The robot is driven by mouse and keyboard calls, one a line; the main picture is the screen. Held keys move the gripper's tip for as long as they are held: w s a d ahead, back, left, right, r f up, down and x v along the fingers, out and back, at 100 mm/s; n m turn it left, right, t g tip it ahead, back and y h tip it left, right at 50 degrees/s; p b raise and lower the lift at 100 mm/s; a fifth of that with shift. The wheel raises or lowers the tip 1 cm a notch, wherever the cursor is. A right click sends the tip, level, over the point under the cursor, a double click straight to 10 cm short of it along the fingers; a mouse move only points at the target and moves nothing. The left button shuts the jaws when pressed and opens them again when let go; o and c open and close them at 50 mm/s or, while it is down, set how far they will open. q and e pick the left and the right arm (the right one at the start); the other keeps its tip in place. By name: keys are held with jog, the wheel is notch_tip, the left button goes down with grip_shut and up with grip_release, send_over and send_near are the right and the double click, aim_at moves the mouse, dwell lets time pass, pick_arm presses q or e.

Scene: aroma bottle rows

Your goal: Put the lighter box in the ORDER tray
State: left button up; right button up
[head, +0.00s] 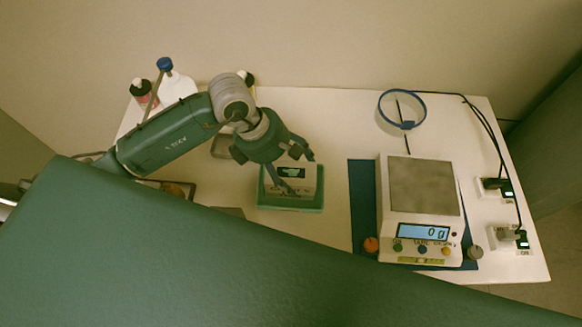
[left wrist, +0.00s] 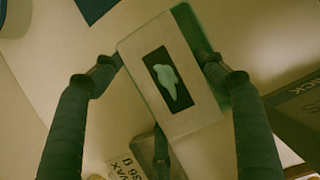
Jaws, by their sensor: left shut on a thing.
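My left gripper (head: 286,170) is shut on a pale box (head: 311,178) with a dark label. In the left wrist view the box (left wrist: 190,112) shows a green shape on its dark label, and the gripper's fingers (left wrist: 160,72) are on both sides of it. In the head view the box is over or in a small green tray (head: 290,206); I cannot tell whether it touches the tray floor. The tray's lettering is not readable. My right gripper is not in view.
A scale (head: 423,190) reading 0 g stands right of the tray on a dark blue mat (head: 361,190). A clear blue-rimmed ring (head: 402,112) is behind it. Bottles (head: 178,86) stand at the back left. A label marked WAX 36 g (left wrist: 128,168) shows in the wrist view.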

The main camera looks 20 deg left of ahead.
pick_arm(q)
jog(key=shift+f, duration=0.2)
jog(key=shift+f, duration=0.1)
jog(key=o, duration=1.1)
jog(key=shift+o, duration=1.1)
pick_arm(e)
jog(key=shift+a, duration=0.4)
pick_arm(q)
jog(key=shift+r, duration=0.2)
jog(key=shift+a+r, duration=0.15)
jog(key=shift+r, duration=0.15)
jog(key=b+v, duration=0.1)
jog(key=v, duration=0.9)
jog(key=shift+a+r, duration=0.2)
jog(key=shift+s+a+r, duration=0.1)
jog(key=shift+s+r, duration=0.05)
jog(key=shift+r, duration=0.2)
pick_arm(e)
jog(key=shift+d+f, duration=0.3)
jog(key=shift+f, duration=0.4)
